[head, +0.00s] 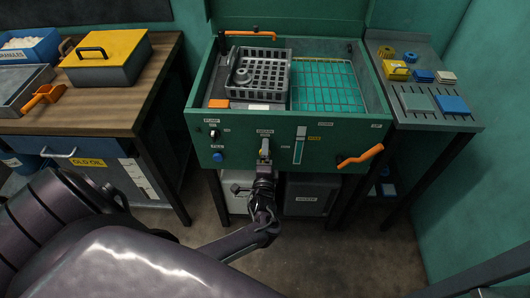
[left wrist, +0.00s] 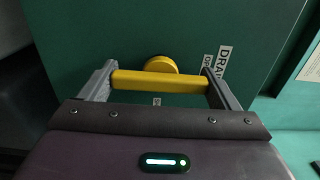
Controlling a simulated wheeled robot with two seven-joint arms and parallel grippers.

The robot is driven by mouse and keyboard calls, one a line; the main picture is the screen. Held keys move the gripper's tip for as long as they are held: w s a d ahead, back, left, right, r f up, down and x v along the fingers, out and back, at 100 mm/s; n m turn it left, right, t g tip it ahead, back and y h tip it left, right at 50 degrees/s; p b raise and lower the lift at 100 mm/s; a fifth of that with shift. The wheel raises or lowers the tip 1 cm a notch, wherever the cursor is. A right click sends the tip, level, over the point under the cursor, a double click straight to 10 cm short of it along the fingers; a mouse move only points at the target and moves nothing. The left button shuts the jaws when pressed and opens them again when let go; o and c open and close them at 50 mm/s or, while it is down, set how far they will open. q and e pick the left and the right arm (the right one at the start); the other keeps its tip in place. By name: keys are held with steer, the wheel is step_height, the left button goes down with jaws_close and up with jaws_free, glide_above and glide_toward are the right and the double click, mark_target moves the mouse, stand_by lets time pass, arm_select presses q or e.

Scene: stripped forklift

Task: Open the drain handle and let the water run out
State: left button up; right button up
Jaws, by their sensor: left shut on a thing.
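The drain handle is a yellow bar (left wrist: 160,82) with a round yellow hub (left wrist: 161,64) on the green tank front, beside a DRAIN label (left wrist: 224,60). My left gripper (left wrist: 160,90) is shut on the bar, one grey finger at each end. In the head view my left gripper (head: 264,158) reaches up to the middle of the tank front and mostly covers the handle. The green tank (head: 225,157) holds teal liquid under a grid (head: 327,88) on its right side. My right gripper is not in view.
A grey basket (head: 262,76) sits in the tank's left half. A sight gauge (head: 299,146) and an orange lever (head: 360,156) are right of the drain. A wooden bench (head: 128,104) stands left, a grey side table (head: 460,119) right. Bins stand under the tank.

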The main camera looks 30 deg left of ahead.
arm_select(q)
steer(key=o, duration=0.9)
steer(key=shift+c, duration=0.2)
steer(key=v, duration=0.8)
steer(key=shift+a, duration=0.1)
steer(key=s+d+f+n+g+h, duration=0.1)
steer(key=s+f+g+h, duration=0.1)
steer(key=s+f, duration=0.35)
steer(key=s+f+n+g+h, duration=0.1)
steer(key=s+f+g+h, duration=0.1)
steer(key=f, duration=0.7)
steer(key=s+d+f+n+g+h, duration=0.15)
steer(key=s+f, duration=0.25)
steer(key=f, duration=0.4)
steer(key=s+d+f+n+g+h, duration=0.1)
steer(key=s+f+n+g, duration=0.1)
steer(key=s, duration=0.6)
steer(key=s+d+f+n+g+h, duration=0.1)
steer(key=s+f+n+g, duration=0.1)
steer(key=s+f, duration=0.4)
steer(key=s+d+f+n+g+h, duration=0.1)
steer(key=s+f+g, duration=0.3)
steer(key=s, duration=0.8)
steer(key=shift+d+f+n+g+h, duration=0.2)
steer(key=shift+d+n+g+h, duration=0.15)
steer(key=shift+d+n+h, duration=0.15)
